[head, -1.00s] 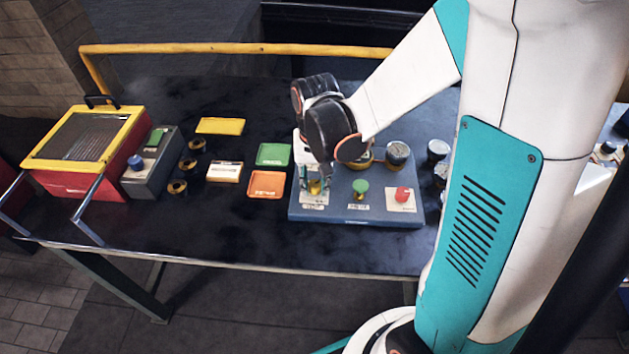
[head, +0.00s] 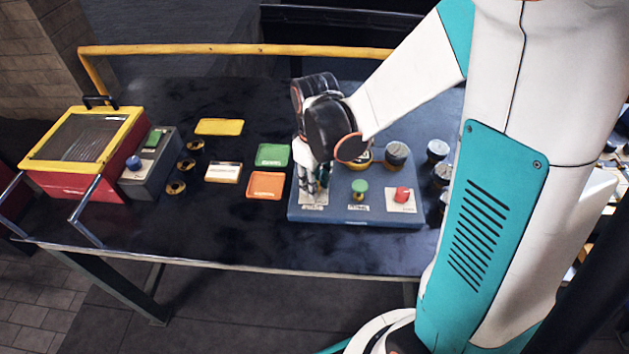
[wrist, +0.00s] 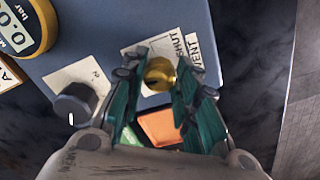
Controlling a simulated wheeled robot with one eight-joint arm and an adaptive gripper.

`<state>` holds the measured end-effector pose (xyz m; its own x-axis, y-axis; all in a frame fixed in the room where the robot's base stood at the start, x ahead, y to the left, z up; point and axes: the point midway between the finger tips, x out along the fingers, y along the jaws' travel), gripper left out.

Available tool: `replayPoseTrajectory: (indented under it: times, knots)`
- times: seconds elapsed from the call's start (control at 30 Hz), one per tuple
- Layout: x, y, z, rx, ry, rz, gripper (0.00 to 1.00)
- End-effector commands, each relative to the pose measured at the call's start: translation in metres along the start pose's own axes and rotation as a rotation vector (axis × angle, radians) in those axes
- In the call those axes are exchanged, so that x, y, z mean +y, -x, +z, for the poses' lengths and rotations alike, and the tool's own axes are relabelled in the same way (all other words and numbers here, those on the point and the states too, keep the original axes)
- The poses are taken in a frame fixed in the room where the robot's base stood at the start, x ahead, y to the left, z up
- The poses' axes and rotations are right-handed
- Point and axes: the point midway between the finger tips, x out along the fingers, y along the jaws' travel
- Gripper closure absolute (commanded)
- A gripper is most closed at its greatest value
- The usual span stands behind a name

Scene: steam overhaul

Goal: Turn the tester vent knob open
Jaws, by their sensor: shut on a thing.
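The tester (head: 335,213) is a blue box on the dark bench. Its vent knob (wrist: 160,72) is round and brass, beside a white plate (wrist: 190,45) printed VENT and SHUT in the wrist view. My gripper (wrist: 163,84) has its teal fingers on both sides of the knob and is shut on it. In the head view my gripper (head: 315,187) reaches down over the left side of the tester and hides most of the knob. I cannot tell how far the knob is turned.
A gauge (wrist: 20,22) reading 0.0 bar shows in the wrist view. Green (head: 273,155) and orange (head: 266,184) trays lie left of the tester.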

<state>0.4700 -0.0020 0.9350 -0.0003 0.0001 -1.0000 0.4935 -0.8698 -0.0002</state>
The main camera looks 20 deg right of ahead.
Motion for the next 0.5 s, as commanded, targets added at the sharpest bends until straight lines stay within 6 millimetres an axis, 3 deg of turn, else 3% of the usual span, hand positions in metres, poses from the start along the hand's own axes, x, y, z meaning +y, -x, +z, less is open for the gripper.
replayPoseTrajectory:
  times: [0.5]
  knots:
    - [0.0005, 0.0002, -0.0002, 0.000, 0.133, 0.001, 0.96]
